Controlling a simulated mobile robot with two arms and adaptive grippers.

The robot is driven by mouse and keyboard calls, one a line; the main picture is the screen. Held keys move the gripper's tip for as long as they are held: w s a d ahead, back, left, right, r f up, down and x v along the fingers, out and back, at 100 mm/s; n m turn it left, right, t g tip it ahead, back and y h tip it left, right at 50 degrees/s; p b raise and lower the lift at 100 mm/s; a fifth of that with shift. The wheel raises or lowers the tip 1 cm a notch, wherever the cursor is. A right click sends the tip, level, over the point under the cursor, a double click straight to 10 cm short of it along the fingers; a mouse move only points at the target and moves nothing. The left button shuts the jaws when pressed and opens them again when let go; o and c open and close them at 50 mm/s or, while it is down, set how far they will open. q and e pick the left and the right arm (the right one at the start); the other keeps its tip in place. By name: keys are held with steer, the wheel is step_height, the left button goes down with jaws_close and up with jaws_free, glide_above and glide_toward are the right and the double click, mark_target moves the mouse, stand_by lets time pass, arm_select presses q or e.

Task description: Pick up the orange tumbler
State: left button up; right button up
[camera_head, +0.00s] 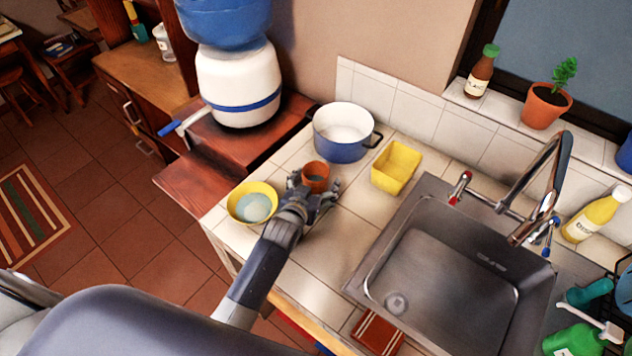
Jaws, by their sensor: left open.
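The orange tumbler (316,174) stands upright on the white tiled counter, between a yellow bowl and a yellow square container. My left gripper (314,191) is open at the tumbler, with its fingers spread to the left and right of it. The gripper hides the tumbler's lower part, and I cannot tell whether the fingers touch it. My right gripper is not in view.
The yellow bowl (254,203) is close to the gripper's left. A blue pot (343,132) stands behind the tumbler. The yellow container (396,167) is to the right, beside the metal sink (447,278). Bare tiles (335,245) lie in front of the gripper.

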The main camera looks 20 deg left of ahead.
arm_select(q)
steer(key=c, duration=1.3)
steer(key=shift+r, duration=0.2)
